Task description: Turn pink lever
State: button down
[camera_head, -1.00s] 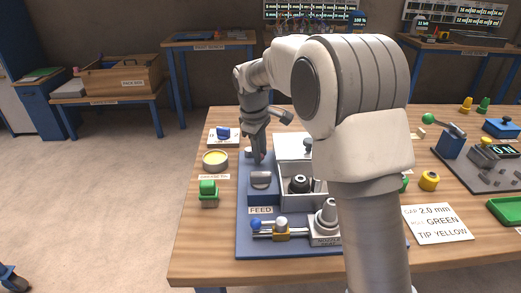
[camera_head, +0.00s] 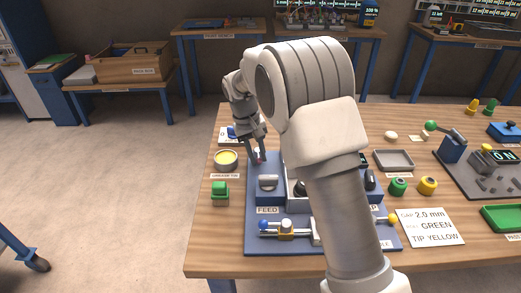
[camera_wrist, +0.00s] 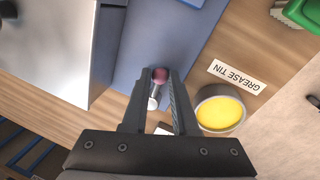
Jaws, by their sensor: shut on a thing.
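The pink lever shows in the wrist view as a small dark pink knob (camera_wrist: 160,75) on a pale metal stem, at the edge of the blue base plate (camera_wrist: 155,40). My gripper (camera_wrist: 160,85) has its two fingers closed on either side of the knob. In the head view my gripper (camera_head: 258,157) reaches down at the back left corner of the blue base plate (camera_head: 250,225), and a little of the pink knob (camera_head: 258,163) shows at the fingertips. The fingers hide part of the lever.
The FEED unit (camera_head: 268,187) is just in front of the lever. My own arm hides much of the mixer.

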jog(key=shift+a+r+m+p, duration=0.1)
jog(key=shift+a+m+p, duration=0.15)
jog(key=shift+m, duration=0.25)
jog(key=shift+w, duration=0.1)
jog(key=c, duration=0.7)
grip_release()
jog(key=a+r+p, duration=0.3)
jog(key=r, duration=1.4)
jog(key=shift+s+a, duration=0.15)
jog(key=shift+s, duration=0.2)
